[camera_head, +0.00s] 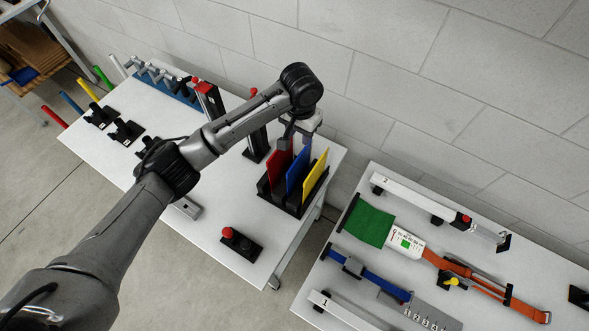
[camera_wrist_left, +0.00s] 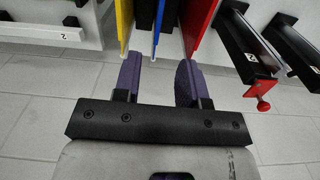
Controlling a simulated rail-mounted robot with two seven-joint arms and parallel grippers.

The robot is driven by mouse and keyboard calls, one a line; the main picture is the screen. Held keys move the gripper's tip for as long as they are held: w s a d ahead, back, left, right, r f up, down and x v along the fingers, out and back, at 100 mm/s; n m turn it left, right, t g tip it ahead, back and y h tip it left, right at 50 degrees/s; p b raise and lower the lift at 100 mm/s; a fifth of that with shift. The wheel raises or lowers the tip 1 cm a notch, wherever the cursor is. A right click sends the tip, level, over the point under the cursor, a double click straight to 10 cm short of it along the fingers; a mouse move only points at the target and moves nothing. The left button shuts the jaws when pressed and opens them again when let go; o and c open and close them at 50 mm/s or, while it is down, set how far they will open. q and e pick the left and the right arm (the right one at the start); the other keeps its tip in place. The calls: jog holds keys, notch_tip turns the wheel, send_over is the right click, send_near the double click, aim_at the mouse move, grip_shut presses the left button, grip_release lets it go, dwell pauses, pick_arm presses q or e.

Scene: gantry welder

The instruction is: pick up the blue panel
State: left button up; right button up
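The blue panel (camera_head: 297,169) stands upright in a black rack (camera_head: 296,205), between a red panel (camera_head: 277,165) and a yellow panel (camera_head: 316,175). My left gripper (camera_head: 294,136) is above the rack, near the upper ends of the red and blue panels. In the left wrist view, the fingers of my left gripper (camera_wrist_left: 160,72) are apart and empty. The blue panel (camera_wrist_left: 159,30) shows edge-on just ahead of the gap between them. The yellow panel (camera_wrist_left: 124,24) is on the left and the red panel (camera_wrist_left: 200,25) on the right. My right gripper is not in view.
A red button box (camera_head: 240,242) sits near the table's front edge. Black posts with red tops (camera_head: 208,98) stand behind the arm. A second table on the right holds a green cloth (camera_head: 370,223) and straps. A block wall is behind.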

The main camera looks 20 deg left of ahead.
aim_at(300, 156)
pick_arm(q)
notch_tip(300, 156, down, 14)
jog(key=shift+r+p, duration=0.15)
jog(key=shift+p, duration=0.25)
dwell(0.4)
grip_shut()
dwell(0.4)
